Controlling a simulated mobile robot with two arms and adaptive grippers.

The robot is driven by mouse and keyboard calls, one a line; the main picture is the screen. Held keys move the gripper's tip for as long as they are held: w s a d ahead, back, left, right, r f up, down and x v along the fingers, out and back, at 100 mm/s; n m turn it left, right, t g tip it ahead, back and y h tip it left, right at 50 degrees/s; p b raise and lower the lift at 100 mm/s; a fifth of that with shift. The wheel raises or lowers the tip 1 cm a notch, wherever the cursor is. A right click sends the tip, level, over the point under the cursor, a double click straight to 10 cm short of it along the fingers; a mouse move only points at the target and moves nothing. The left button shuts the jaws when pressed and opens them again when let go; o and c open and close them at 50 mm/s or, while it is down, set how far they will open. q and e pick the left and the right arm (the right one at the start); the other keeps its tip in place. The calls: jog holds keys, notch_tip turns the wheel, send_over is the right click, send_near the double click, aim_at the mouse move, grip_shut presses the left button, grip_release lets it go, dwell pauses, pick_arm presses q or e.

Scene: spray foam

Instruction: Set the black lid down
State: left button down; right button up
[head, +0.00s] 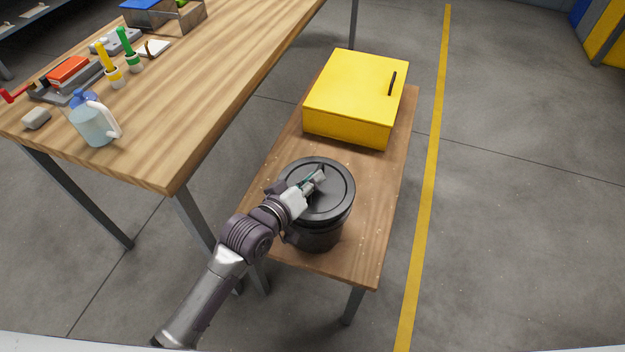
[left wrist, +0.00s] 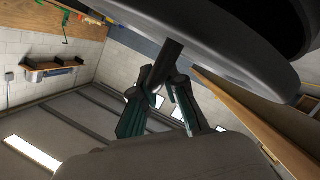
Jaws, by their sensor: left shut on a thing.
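The round black lid (head: 338,190) is over the black bucket (head: 318,238) on the low wooden bench (head: 385,185). My left gripper (head: 316,180) reaches over the lid from the left and is shut on its handle. In the left wrist view, the gripper fingers (left wrist: 165,82) close around a dark bar joined to the lid (left wrist: 215,48), whose broad rim fills the top right. The lid hides the bucket's mouth in the head view. I cannot tell whether lid and bucket touch. My right gripper is not in view.
A yellow box (head: 355,95) stands behind the bucket on the same bench. A taller wooden table (head: 200,100) is at left, holding a clear jug (head: 92,122), bottles and tools. Bare bench lies between the bucket and the box. Open floor lies right of the bench.

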pick_arm(q)
jog(key=shift+f, duration=0.55)
jog(key=c, duration=1.2)
grip_release()
